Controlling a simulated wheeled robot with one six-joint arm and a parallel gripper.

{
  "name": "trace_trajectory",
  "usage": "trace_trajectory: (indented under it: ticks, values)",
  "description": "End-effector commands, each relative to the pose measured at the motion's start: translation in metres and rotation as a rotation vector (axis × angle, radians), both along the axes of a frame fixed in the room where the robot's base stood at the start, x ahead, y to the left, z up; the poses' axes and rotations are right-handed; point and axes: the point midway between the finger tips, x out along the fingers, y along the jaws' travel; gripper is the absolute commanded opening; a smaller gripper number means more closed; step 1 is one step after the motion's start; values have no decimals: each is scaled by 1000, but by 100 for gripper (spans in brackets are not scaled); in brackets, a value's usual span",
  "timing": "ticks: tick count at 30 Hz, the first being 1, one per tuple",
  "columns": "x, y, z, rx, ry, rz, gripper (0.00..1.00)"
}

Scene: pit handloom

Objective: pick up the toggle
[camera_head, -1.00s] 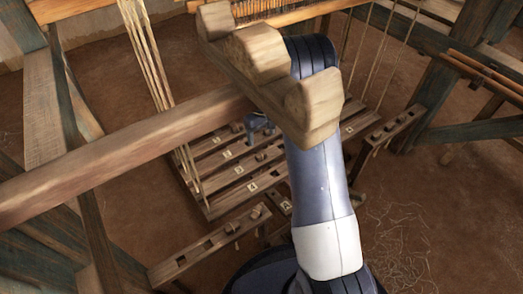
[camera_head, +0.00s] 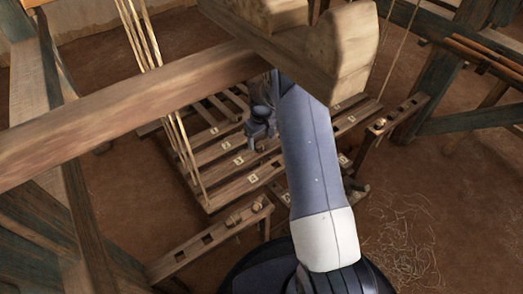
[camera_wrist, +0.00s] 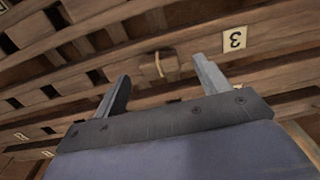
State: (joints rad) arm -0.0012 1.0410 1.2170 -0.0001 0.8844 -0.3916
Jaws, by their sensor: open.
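My gripper (camera_wrist: 161,69) is open, with one finger on each side of the toggle in the picture; I cannot tell how far the toggle is beyond the fingertips. In the head view my gripper (camera_head: 262,136) points down over the slats, and the toggle beneath it cannot be made out clearly.
A thick wooden beam (camera_head: 110,115) and a notched block (camera_head: 330,55) pass above my arm. Pale cords (camera_head: 180,140) hang left of the gripper. A slotted rail with pegs (camera_head: 205,245) stands in front, another (camera_head: 400,115) at right. Bare earth floor lies around.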

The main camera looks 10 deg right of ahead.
Motion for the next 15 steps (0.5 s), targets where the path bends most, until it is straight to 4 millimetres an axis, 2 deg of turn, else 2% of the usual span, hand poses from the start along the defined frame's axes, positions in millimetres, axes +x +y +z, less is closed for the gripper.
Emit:
trace_trajectory:
  ticks: [2,9,15]
  values:
    - [0,0,-10,0,-1,0,71]
    - [0,0,-10,-1,-1,0,70]
    - [0,0,-10,-1,-1,0,54]
